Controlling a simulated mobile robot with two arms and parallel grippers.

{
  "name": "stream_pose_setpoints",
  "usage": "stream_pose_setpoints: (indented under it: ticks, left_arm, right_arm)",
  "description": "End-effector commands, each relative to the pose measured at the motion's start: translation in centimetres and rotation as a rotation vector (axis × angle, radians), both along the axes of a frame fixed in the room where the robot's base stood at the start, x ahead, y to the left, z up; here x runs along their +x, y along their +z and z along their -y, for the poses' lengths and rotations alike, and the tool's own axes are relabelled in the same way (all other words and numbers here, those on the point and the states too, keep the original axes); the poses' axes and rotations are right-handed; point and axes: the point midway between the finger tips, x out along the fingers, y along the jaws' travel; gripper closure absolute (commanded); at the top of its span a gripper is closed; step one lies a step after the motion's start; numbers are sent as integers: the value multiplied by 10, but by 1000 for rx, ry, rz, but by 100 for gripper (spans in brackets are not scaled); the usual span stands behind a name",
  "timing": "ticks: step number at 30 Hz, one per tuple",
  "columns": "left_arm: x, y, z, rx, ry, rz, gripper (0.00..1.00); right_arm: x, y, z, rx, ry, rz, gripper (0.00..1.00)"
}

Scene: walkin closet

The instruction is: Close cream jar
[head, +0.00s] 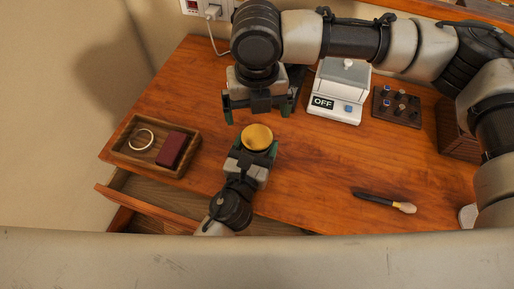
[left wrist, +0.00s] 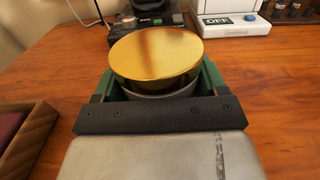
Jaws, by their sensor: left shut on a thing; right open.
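The cream jar has a round gold lid (head: 257,137) on top. In the left wrist view the pale jar body (left wrist: 165,92) shows just under the lid (left wrist: 155,52), which looks slightly off to the left; I cannot tell if it is fully seated. My left gripper (head: 255,150) is shut around the jar body, with green fingers on both sides. My right gripper (head: 257,112) points down just behind and above the lid in the head view. Its fingers are spread wide, with nothing between them.
A wooden tray (head: 120,152) with a ring (head: 141,139) and a dark red box (head: 172,149) is at left. An open drawer (head: 150,207) lies below the tabletop edge. A white device marked OFF (head: 338,95) stands behind; a brush (head: 384,201) lies right.

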Motion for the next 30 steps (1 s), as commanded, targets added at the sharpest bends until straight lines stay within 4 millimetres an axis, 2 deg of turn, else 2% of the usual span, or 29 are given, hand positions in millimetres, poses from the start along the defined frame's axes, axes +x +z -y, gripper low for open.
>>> stream_pose_setpoints:
  ticks: [3, 7, 20, 23, 30]
  left_arm:
    - [0, 0, 0, 0, 0, -1, 94]
    - [0, 0, 0, 0, 0, -1, 94]
    - [0, 0, 0, 0, 0, -1, 94]
    - [0, 0, 0, 0, 0, -1, 94]
    - [0, 0, 0, 1, 0, -1, 94]
  right_arm:
    - [0, 1, 0, 2, 165, 0, 0]
    - [0, 2, 0, 1, 275, 0, 0]
    - [0, 0, 0, 0, 309, 0, 0]
    - [0, -7, 0, 0, 308, -1, 0]
    - [0, -43, 0, 0, 307, -3, 0]
